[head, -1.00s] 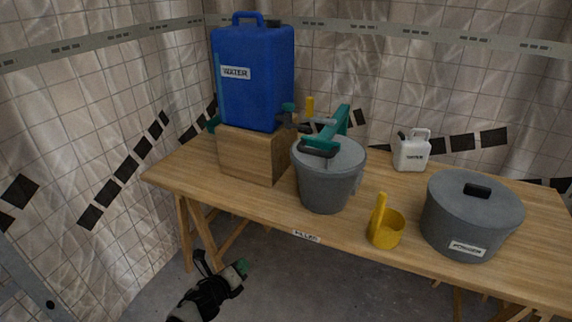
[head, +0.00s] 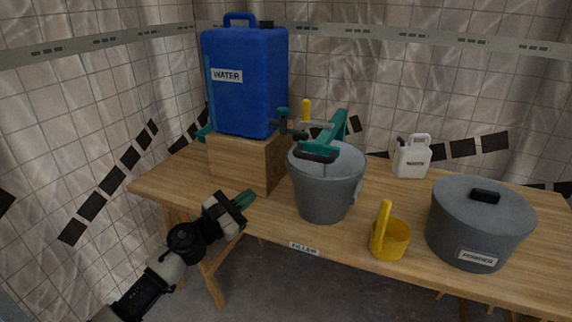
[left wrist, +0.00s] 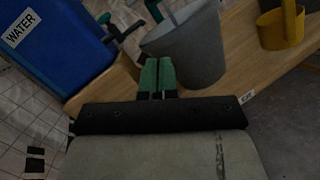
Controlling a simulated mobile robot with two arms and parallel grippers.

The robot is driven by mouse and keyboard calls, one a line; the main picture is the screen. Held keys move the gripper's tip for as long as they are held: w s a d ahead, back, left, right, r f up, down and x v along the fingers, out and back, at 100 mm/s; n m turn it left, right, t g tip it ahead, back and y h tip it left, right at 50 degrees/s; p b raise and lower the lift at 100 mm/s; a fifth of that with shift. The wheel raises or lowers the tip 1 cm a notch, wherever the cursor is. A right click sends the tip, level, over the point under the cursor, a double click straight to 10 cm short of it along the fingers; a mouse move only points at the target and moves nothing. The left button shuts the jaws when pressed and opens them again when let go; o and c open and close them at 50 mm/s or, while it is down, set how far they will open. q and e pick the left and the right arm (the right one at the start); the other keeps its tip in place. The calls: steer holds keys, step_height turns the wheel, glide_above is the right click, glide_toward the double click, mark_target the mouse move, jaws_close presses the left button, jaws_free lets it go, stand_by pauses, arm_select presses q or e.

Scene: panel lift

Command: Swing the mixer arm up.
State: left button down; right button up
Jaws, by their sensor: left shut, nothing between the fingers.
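My left gripper (head: 246,198) is at the table's front edge, left of the bucket and below the wooden block. It is apart from the bucket and the mixer arm. In the left wrist view its green fingers (left wrist: 157,76) are together and empty, with the bucket (left wrist: 188,50) just beyond them. My right gripper is out of view.
A blue water canister (head: 246,85) stands on a wooden block (head: 238,165) left of the bucket. A yellow scoop (head: 390,238), a grey powder pot (head: 478,225) and a white jug (head: 411,157) stand to the right. The wooden table (head: 168,183) has bare room at its left end.

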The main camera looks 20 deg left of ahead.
arm_select(q)
steer(key=s+d+r+p+x, duration=0.1)
steer(key=p+x, duration=0.3)
steer(key=x, duration=0.8)
steer(key=shift+w+d+r, duration=0.15)
steer(key=shift+r, duration=0.7)
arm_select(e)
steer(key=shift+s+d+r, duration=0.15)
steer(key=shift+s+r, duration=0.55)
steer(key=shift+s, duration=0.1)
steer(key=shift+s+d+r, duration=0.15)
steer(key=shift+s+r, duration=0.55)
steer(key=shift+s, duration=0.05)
